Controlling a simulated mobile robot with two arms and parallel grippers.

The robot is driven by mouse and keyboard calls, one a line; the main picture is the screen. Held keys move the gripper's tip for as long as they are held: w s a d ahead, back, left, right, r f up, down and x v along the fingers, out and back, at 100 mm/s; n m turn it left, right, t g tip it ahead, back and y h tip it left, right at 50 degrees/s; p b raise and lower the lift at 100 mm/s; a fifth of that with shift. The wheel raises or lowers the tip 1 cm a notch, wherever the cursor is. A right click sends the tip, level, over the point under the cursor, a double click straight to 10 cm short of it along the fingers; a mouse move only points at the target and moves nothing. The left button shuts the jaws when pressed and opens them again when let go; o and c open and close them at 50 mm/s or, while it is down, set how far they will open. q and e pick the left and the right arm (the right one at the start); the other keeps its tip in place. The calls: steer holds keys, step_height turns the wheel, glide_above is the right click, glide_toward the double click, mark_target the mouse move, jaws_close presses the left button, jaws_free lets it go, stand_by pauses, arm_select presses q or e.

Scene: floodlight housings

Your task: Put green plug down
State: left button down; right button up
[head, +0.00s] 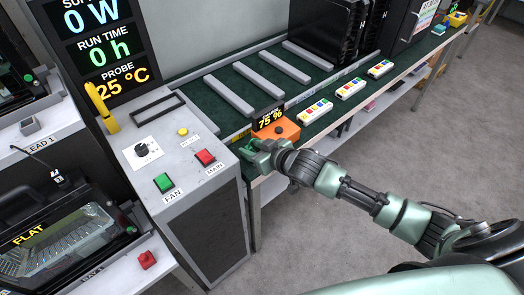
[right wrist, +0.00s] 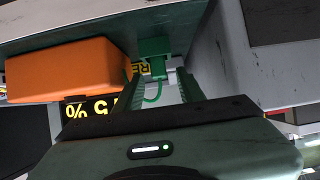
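The green plug (right wrist: 153,47) shows in the right wrist view just beyond and between my right fingertips, with a thin green cable curving down from it. My right gripper (right wrist: 157,75) has its fingers apart, with a gap visible beside the plug, so it looks open around it. In the head view my right gripper (head: 256,152) is low at the near edge of the green bench, left of the orange box (head: 276,131) and right of the grey control cabinet. The plug is hard to tell from the green gripper there. My left gripper is not in view.
The grey cabinet (head: 182,150) with red and green buttons stands close on the left. The orange box with a 75 % display sits beside the gripper. Several coloured-button strips (head: 350,88) line the bench edge. Grey bars (head: 262,80) lie behind; floor in front is free.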

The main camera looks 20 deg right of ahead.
steer(key=v, duration=1.1)
steer(key=shift+s, duration=0.25)
steer(key=shift+d, duration=0.1)
steer(key=d+f+m+g+h, duration=0.1)
steer(key=d+f, duration=0.3)
steer(key=f, duration=0.4)
steer(key=d+f+m+h, duration=0.1)
steer(key=d+f+h, duration=0.15)
steer(key=f, duration=0.55)
steer(key=s+d+f+g, duration=0.1)
steer(key=s+d+f, duration=0.15)
steer(key=f, duration=0.45)
steer(key=s+d+f+g, duration=0.2)
steer(key=s+f, duration=0.1)
steer(key=f, duration=0.4)
steer(key=s+f+g+h, duration=0.1)
steer(key=s+f+g, duration=0.1)
steer(key=s+f, duration=1.05)
steer(key=s+a+f+g, duration=0.1)
steer(key=s+a+f, duration=0.1)
steer(key=s, duration=0.5)
steer(key=s+a+f+g, duration=0.2)
steer(key=s+a+f, duration=0.1)
steer(key=s, duration=0.5)
steer(key=s+a+f+g, duration=0.1)
steer(key=s+a+f, duration=0.2)
steer(key=s, duration=0.5)
steer(key=shift+a+f, duration=0.15)
steer(key=shift+f, duration=0.7)
